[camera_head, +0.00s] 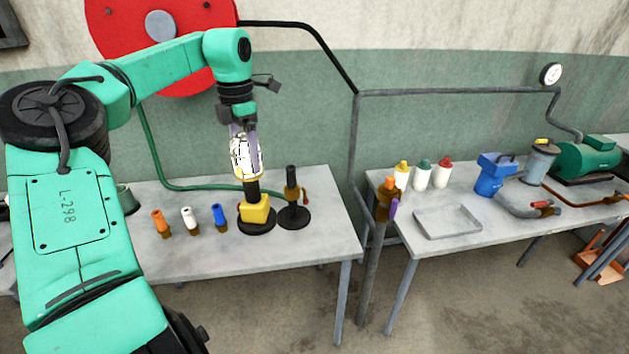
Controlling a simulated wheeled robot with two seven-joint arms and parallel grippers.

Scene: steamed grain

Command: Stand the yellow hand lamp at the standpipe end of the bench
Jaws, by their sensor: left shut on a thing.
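The yellow hand lamp has a pale caged head (246,158), a black neck and a yellow block body (254,210). It is upright at a round black base (257,225) on the left bench (330,238); I cannot tell whether it touches that base. My left gripper (243,142) comes down from above and is shut on the lamp's caged head. The standpipe (373,260), a grey upright pipe with a brass and orange valve, stands just beyond the bench's right end. My right gripper is not in view.
A brass nozzle on a black stand (292,195) is close right of the lamp. Orange (161,222), white (190,220) and blue (219,216) nozzles stand left of it. The bench's right end is clear. A second bench holds a tray (447,222), bottles and a blue can (491,178).

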